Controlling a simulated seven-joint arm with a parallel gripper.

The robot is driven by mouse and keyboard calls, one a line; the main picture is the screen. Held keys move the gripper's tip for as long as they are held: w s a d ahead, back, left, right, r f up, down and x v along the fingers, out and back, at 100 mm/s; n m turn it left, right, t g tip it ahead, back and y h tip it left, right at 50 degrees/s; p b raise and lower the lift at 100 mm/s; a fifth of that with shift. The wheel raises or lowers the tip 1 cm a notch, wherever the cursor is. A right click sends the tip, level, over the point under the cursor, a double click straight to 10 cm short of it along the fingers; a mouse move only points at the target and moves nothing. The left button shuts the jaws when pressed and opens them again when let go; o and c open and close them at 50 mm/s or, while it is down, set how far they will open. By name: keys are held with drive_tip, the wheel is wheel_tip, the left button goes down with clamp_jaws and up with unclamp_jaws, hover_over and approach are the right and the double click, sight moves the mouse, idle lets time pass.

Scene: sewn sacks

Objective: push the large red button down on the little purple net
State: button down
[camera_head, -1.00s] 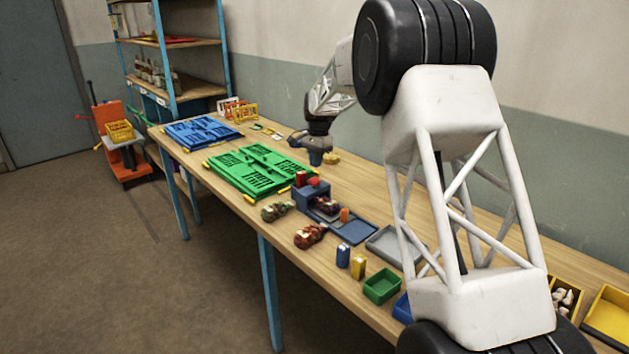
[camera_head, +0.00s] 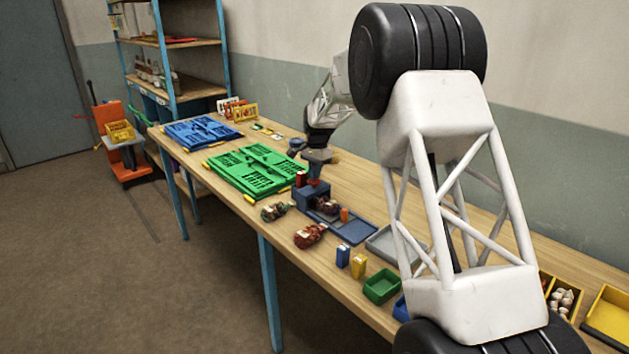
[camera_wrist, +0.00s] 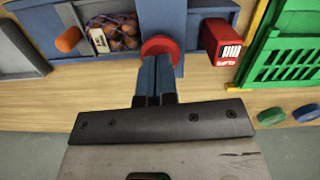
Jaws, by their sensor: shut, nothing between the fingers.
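My gripper (camera_wrist: 156,66) is shut and empty, fingers pointing at the large red button (camera_wrist: 160,46) in the wrist view. The fingertips overlap the button's near edge; I cannot tell whether they touch it. The button sits on a blue press-like device (camera_head: 309,197). The little purple net (camera_wrist: 119,33), with orange-brown contents and a white label, lies in the device beside the button. It also shows in the head view (camera_head: 327,206).
A red box with a white label (camera_wrist: 222,42) stands close beside the button. An orange cylinder (camera_wrist: 68,39) is beyond the net. Green (camera_head: 255,168) and blue (camera_head: 200,132) panels lie further along the table. Two filled nets (camera_head: 310,235) (camera_head: 275,211) lie near the front edge.

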drive_tip(key=shift+f, duration=0.15)
drive_tip(key=shift+f, duration=0.9)
drive_tip(key=shift+w+d+r, duration=0.25)
drive_tip(key=shift+w+d, duration=0.25)
drive_tip(key=shift+w, duration=0.1)
drive_tip(key=shift+w+d+r, duration=0.25)
drive_tip(key=shift+w+d, duration=0.2)
drive_tip(key=shift+w, duration=0.15)
drive_tip(key=shift+r, duration=0.15)
wheel_tip(320, 180, up, 8)
drive_tip(key=shift+w+d+f, duration=0.25)
drive_tip(key=shift+w+d, duration=0.05)
